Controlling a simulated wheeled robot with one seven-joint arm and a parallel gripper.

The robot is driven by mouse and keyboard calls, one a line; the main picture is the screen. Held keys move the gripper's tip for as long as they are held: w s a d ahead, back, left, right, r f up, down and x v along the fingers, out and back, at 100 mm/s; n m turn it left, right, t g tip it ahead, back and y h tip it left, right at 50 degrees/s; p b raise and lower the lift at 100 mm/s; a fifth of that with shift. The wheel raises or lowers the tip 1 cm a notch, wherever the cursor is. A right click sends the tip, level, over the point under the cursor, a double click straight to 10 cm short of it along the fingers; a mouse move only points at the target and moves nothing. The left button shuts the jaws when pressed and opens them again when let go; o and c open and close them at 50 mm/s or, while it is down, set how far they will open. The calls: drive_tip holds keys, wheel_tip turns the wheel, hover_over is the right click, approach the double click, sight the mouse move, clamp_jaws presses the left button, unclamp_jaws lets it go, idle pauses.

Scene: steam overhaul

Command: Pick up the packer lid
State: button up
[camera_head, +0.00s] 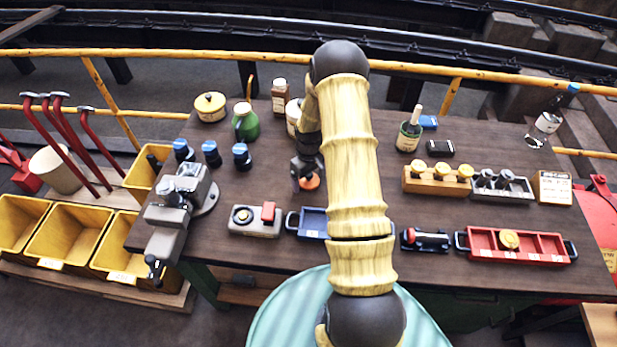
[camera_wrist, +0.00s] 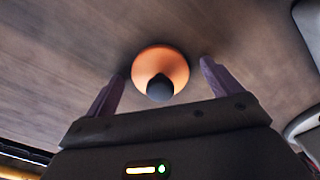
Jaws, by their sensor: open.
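An orange round piece with a dark knob, which looks like the packer lid (camera_head: 309,183), lies on the table in the middle of the head view, left of my arm. It also shows in the wrist view, where the orange lid (camera_wrist: 148,62) is between and just beyond my fingertips, its dark knob towards me. My gripper (camera_wrist: 161,72) is open, one finger on either side of the lid, with visible gaps. In the head view my gripper (camera_head: 307,168) is just above the lid and partly hides it.
A grey vise (camera_head: 180,215) is at the left table edge. Several blue-capped items (camera_head: 211,153) stand left of my gripper. A grey switch box (camera_head: 253,221) and blue tray (camera_head: 312,222) lie in front. A red tray (camera_head: 480,257) is at the right. Bare wood surrounds the lid.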

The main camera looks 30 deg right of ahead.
idle(0.4)
drive_tip(key=c, duration=1.1)
drive_tip(key=shift+o, duration=0.2)
wheel_tip(320, 180, up, 10)
drive_tip(key=b, duration=0.3)
drive_tip(key=shift+r, duration=0.1)
